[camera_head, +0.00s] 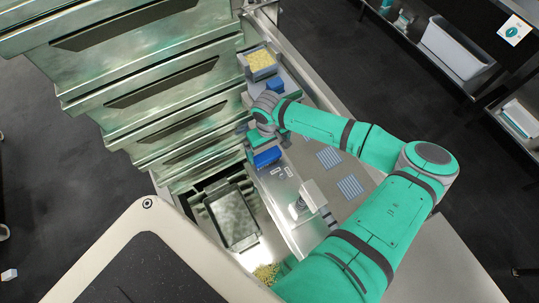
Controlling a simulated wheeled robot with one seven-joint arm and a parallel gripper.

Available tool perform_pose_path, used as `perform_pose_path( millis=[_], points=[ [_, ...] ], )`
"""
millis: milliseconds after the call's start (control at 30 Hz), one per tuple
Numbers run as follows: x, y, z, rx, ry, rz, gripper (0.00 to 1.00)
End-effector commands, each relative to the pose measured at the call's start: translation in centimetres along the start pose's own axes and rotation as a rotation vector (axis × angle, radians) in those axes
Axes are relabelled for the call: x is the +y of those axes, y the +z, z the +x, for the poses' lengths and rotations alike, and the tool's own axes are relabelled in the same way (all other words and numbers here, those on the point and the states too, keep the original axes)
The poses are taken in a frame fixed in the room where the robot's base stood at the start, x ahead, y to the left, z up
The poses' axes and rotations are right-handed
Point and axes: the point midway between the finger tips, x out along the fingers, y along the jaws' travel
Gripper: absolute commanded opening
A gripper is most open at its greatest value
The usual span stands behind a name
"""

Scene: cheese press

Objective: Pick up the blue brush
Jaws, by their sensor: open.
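Two small blue things lie along the metal bench: a blue block-like thing (266,157) just below my wrist in the picture, and another blue thing (275,85) above it, beside a tray. I cannot tell from their shape which one is the brush. My arm reaches in from the lower right, and its wrist ends over the bench between the two. My gripper (257,137) is open, close to the lower blue thing. Its fingers are mostly hidden by the wrist, so I cannot tell whether they touch anything. I see nothing held.
A small tray of yellow bits (261,61) stands at the bench's far end. Large metal press steps (150,85) rise close on the left. A dark-rimmed bin (233,217) and a white object (312,194) are nearer.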

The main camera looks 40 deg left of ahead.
Motion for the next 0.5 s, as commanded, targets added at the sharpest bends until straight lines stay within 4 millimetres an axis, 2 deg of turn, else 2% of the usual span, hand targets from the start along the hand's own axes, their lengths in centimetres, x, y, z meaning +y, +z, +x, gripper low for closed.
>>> perform_pose_path(
  millis=[267,500],
  points=[
    [-0.2,-0.3,2.0,0.000,0.000,-0.007,1.00],
    [0.2,-0.5,5.3,0.000,0.001,-0.003,1.00]
  ],
)
